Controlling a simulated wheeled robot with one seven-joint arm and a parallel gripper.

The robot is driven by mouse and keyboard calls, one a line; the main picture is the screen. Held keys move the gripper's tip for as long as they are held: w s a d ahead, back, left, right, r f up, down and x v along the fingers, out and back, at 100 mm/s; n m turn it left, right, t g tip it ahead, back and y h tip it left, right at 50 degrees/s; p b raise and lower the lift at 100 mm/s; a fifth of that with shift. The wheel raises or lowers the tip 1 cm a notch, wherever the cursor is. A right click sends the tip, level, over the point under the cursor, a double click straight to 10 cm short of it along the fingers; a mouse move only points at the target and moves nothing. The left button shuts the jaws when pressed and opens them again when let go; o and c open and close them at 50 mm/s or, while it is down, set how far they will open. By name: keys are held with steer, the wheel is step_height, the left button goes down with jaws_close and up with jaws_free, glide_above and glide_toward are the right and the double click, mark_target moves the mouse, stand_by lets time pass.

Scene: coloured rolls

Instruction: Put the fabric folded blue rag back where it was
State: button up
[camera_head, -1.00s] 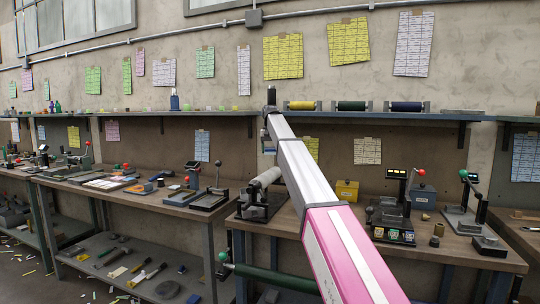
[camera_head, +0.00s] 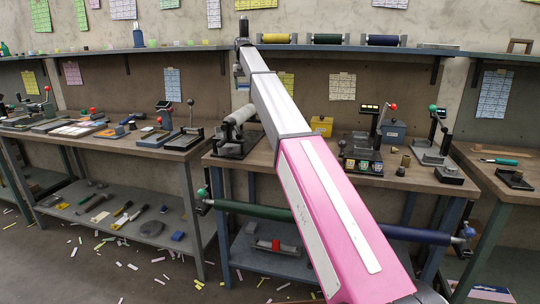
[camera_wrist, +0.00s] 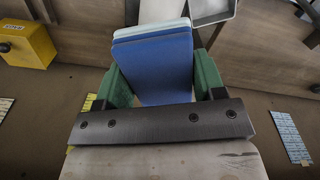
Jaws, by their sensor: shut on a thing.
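The folded blue rag (camera_wrist: 160,65) is in my gripper (camera_wrist: 164,80) in the wrist view. It is a flat stack with a blue face and paler layers at its far edge. The green finger pads stand on either side of it, shut on it. In the head view my arm reaches away to the wall shelf, and its far end hides most of the gripper and rag. The place the rag came from cannot be told from these frames.
The wall shelf (camera_head: 300,50) holds yellow, green and blue rolls. The workbench (camera_head: 290,163) below carries a roller stand (camera_head: 238,130), a yellow box (camera_head: 322,126) and several devices. Green and blue rollers cross its front. A lower shelf (camera_head: 268,262) holds loose items. Paper scraps litter the floor.

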mark_target(273, 159)
steer(key=s+d+f+m, duration=0.2)
steer(key=s+d+f, duration=0.5)
steer(key=s, duration=0.5)
steer(key=s+d+f+m, duration=0.2)
steer(key=s+d+f, duration=0.2)
steer(key=s+f, duration=0.75)
steer(key=shift+s+d+f, duration=0.1)
steer(key=shift+s+f, duration=0.1)
steer(key=shift+f, duration=0.65)
steer(key=shift+s+a+f, duration=0.1)
steer(key=shift+s+f, duration=0.15)
steer(key=shift+f, duration=0.6)
steer(key=shift+s+d+f, duration=0.1)
steer(key=shift+s+f, duration=0.1)
steer(key=shift+f, duration=0.65)
steer(key=shift+f, duration=0.6)
steer(key=o, duration=1)
steer(key=shift+c, duration=0.2)
